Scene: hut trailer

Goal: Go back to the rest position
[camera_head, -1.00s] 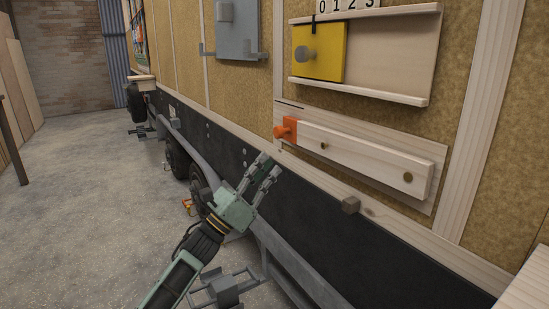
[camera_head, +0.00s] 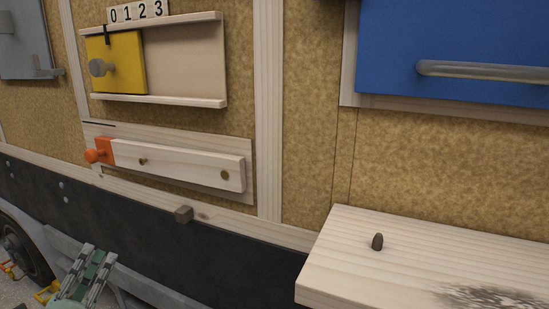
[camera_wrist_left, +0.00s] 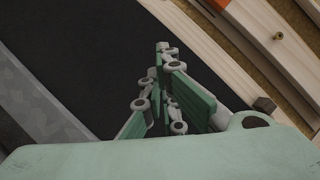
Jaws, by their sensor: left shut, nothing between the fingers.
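My left gripper (camera_head: 95,262) shows at the bottom left of the head view, low in front of the trailer's dark lower panel (camera_head: 120,222). Its green and grey fingers are shut with nothing between them. In the left wrist view the fingers (camera_wrist_left: 162,95) point toward the dark panel and touch nothing that I can see. My right gripper is not in view.
The trailer wall carries a wooden bar with an orange knob (camera_head: 98,151), a yellow sliding panel (camera_head: 122,62) and a blue panel with a grey handle (camera_head: 480,70). A small block (camera_head: 184,214) sticks out from the ledge.

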